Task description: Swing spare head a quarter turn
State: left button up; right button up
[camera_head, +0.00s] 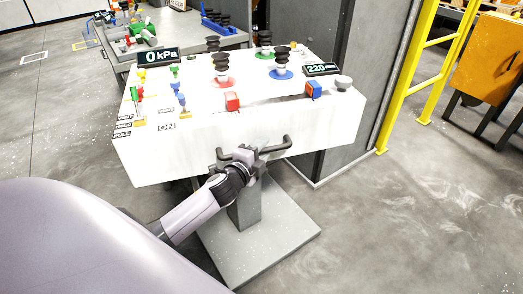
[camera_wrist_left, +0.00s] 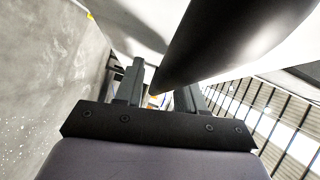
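Black bellows suction heads stand on coloured discs on the white table (camera_head: 190,160): one on red (camera_head: 221,65), one on blue (camera_head: 281,62), one on green (camera_head: 264,42), and another behind (camera_head: 213,44). I cannot tell which is the spare head. My left gripper (camera_head: 240,158) is at the table's front edge, beside a dark bent handle (camera_head: 278,147). In the left wrist view its two fingers (camera_wrist_left: 157,92) stand apart. A thick dark rounded bar (camera_wrist_left: 225,40) crosses in front of the right finger, its end near the gap. Contact is unclear. My right gripper is not in view.
A "0 kPa" display (camera_head: 158,56) and a "220" display (camera_head: 321,69) stand on the table. A yellow rail (camera_head: 410,85) stands at the right.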

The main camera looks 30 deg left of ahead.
aim_at(283, 145)
pick_arm(q)
grip_shut()
jog(key=shift+w+d+n+y+b, duration=0.3)
jog(key=shift+w+d+b, duration=0.05)
jog(key=shift+b, duration=0.15)
jog(key=w+d+y+b, duration=0.1)
jog(key=w+d+n+y+b, duration=0.1)
jog(key=w+b, duration=0.1)
jog(key=w+n+y+b, duration=0.1)
jog(key=w+b, duration=0.1)
jog(key=shift+w+d+f+g, duration=0.1)
jog(key=shift+d+f+g, duration=0.15)
jog(key=shift+d+g, duration=0.15)
jog(key=shift+w+d+n+y+b, duration=0.2)
jog(key=shift+w+b, duration=0.15)
jog(key=shift+b, duration=0.2)
jog(key=shift+w+d+n+y+b, duration=0.1)
jog(key=shift+w+n+y+b, duration=0.15)
jog(key=shift+b, duration=0.25)
jog(key=shift+w+d+r+y+b, duration=0.1)
jog(key=shift+w+r+y+b, duration=0.1)
jog(key=shift+w+y+b, duration=0.15)
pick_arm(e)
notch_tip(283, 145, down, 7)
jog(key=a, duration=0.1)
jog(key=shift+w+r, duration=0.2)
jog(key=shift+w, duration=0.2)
